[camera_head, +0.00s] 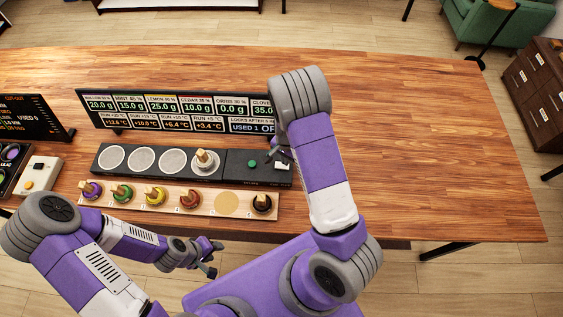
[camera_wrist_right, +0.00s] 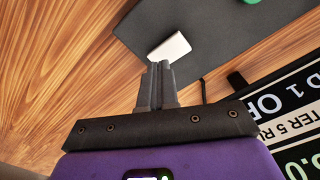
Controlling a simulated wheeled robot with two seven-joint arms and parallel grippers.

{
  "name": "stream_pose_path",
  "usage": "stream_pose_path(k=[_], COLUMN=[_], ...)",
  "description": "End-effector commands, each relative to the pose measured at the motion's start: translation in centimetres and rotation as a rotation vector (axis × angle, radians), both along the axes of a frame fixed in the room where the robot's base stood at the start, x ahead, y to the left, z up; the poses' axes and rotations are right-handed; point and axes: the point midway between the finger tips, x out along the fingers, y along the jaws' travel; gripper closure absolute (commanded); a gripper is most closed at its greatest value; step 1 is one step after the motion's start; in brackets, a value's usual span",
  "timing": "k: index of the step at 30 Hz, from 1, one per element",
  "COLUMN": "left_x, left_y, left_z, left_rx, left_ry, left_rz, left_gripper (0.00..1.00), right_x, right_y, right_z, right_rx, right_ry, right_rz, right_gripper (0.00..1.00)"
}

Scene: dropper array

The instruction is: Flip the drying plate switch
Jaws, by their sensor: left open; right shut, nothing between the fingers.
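The drying plate (camera_head: 236,172) is a long dark bar on the table with several pale round discs. A bottle with a tan top (camera_head: 205,160) stands on its rightmost disc. Near its right end are a green round button (camera_head: 252,163) and a small white switch (camera_head: 281,166). My right gripper (camera_head: 283,152) is shut and empty, right at the switch. In the right wrist view the fingertips (camera_wrist_right: 160,66) are just short of the white switch (camera_wrist_right: 169,48); I cannot tell whether they touch. My left gripper (camera_head: 212,262) is open and empty before the table's front edge.
A wooden rack (camera_head: 175,203) with several coloured droppers and one empty round spot lies in front of the plate. A display board (camera_head: 180,111) stands behind it. A scale-like white device (camera_head: 40,175) is at the left. The table's right side is clear.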

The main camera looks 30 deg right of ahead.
Motion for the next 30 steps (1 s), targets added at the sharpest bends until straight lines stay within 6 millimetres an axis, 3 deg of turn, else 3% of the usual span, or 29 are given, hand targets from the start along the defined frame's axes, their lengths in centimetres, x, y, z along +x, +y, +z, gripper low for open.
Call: stream_pose_path(k=[16,30], left_x=[0.0,0.0], left_y=[0.0,0.0], left_z=[4.1,4.2], left_rx=[0.0,0.0], left_ry=[0.0,0.0], left_rz=[0.0,0.0], left_gripper=[0.57,0.57], right_x=[0.0,0.0], right_y=[0.0,0.0], right_z=[4.7,4.9], right_rx=[0.0,0.0], right_ry=[0.0,0.0], right_rz=[0.001,0.0], right_gripper=[1.0,1.0])
